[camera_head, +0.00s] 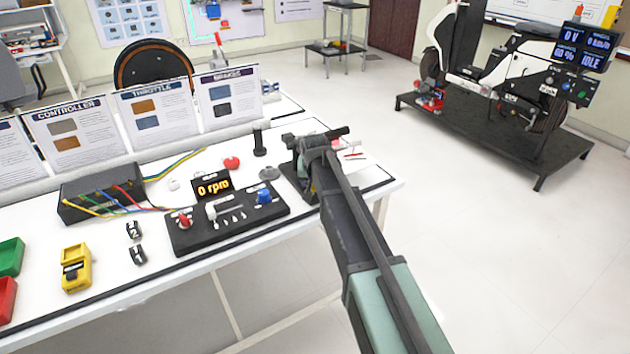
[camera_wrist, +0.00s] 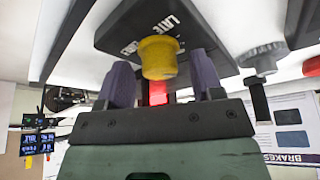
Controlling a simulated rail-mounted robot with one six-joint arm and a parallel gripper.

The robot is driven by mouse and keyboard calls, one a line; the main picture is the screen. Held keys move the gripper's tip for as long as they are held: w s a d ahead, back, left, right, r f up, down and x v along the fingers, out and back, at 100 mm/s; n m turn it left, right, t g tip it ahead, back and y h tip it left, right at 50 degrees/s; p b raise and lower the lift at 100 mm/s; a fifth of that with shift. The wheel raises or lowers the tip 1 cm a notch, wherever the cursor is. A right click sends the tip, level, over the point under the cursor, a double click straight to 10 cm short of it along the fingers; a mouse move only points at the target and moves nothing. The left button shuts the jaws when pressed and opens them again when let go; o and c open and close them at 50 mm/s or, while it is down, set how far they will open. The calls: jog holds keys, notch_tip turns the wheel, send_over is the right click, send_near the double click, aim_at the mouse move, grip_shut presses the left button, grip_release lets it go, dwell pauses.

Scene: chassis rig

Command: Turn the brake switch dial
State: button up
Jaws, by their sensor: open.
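A yellow round knob (camera_wrist: 158,57), apparently the brake switch dial, stands out from a dark plate (camera_wrist: 125,30) with white lettering that I cannot fully read. My gripper (camera_wrist: 162,82) is open, with one purple finger on each side of the knob in the wrist view. Whether the fingers touch it, I cannot tell. In the head view my gripper (camera_head: 316,146) is at the bench's right end, over a dark box (camera_head: 298,183); the yellow knob is hidden there. A red patch (camera_wrist: 158,93) shows between the fingers.
A grey knob (camera_head: 270,173) and a black post (camera_head: 260,140) stand just left of my gripper. A control panel (camera_head: 232,224) with red and blue knobs and a "0 rpm" display (camera_head: 212,187) lies farther left. A motorcycle rig (camera_head: 500,80) stands far right; open floor lies between.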

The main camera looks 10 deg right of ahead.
jog(key=d+p+v, duration=0.1)
jog(key=p+v, duration=0.8)
jog(key=v, duration=0.1)
jog(key=shift+a+r, duration=0.2)
jog(key=shift+a, duration=0.3)
jog(key=shift+s, duration=0.15)
jog(key=s+d+r+n+g+y+p, duration=0.1)
jog(key=s+r+n+g+p, duration=0.1)
jog(key=s, duration=2.6)
jog(key=shift+s+g+p, duration=0.2)
jog(key=shift+g+p, duration=0.55)
jog(key=shift+g, duration=0.45)
jog(key=shift+d+r, duration=0.1)
